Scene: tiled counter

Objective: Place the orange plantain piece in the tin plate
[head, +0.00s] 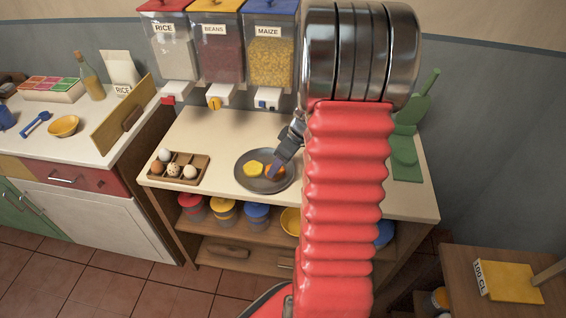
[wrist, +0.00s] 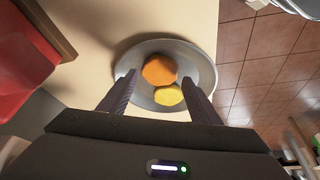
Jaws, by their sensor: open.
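The grey tin plate (head: 244,182) stands on the counter; it also shows in the wrist view (wrist: 205,62). The orange plantain piece (wrist: 159,69) lies inside the plate's rim. In the head view the orange piece (head: 277,172) is partly hidden by my gripper (head: 279,166). A yellow piece (head: 253,169) lies beside it in the plate, and is nearer my gripper's palm in the wrist view (wrist: 168,95). My gripper (wrist: 159,80) is open over the plate, with one finger on each side of the pieces. I cannot tell whether a finger touches the orange piece.
An egg tray (head: 179,168) holds several eggs left of the plate. Rice, beans and maize dispensers (head: 218,45) hang behind the counter. A green board (head: 405,165) is at the right. Bare counter (head: 215,140) lies behind the plate. The plate is near the front edge.

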